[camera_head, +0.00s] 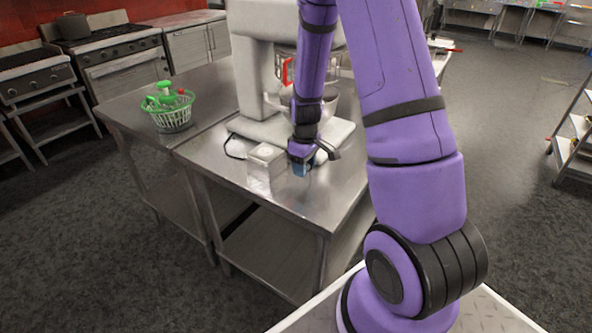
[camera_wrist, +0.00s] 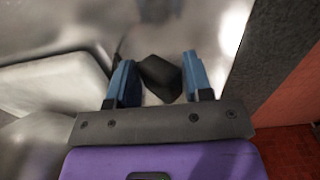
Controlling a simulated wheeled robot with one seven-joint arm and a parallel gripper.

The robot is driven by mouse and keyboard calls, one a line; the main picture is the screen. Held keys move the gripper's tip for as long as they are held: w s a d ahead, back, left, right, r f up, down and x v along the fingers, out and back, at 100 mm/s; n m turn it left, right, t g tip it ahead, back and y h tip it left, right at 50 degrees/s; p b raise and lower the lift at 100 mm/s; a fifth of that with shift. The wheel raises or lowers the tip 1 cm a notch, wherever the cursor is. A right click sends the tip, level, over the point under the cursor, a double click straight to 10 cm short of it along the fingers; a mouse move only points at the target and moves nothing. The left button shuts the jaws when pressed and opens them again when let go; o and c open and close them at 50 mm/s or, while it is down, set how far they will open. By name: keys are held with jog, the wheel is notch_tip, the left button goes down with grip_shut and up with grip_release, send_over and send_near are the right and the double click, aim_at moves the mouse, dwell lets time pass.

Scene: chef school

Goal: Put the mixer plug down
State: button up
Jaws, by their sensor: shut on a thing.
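The mixer plug (camera_wrist: 160,76) is a small black block between the two blue fingers of my gripper in the wrist view. My gripper (camera_wrist: 161,80) is shut on it. In the head view my gripper (camera_head: 300,168) points down over the front part of the steel table, just right of a small metal box; the plug itself is hidden there. The white stand mixer (camera_head: 252,75) stands behind my gripper. A dark cord (camera_head: 235,146) shows at the left of its base. I cannot tell whether the plug touches the tabletop.
The metal box (camera_head: 264,178) with a pale top sits close left of my gripper. A green basket (camera_head: 172,122) stands on the adjoining table at left. The steel tabletop (camera_head: 315,205) is bare toward its front edge. A shelf rack (camera_head: 574,150) stands far right.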

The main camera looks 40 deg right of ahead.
aim_at(296, 179)
jog(key=w, duration=0.3)
jog(key=shift+w+a+f, duration=0.2)
jog(key=shift+w+f, duration=0.05)
jog(key=shift+w, duration=0.05)
jog(key=shift+f, duration=1.65)
jog(key=shift+f, duration=0.6)
jog(key=o, duration=1.2)
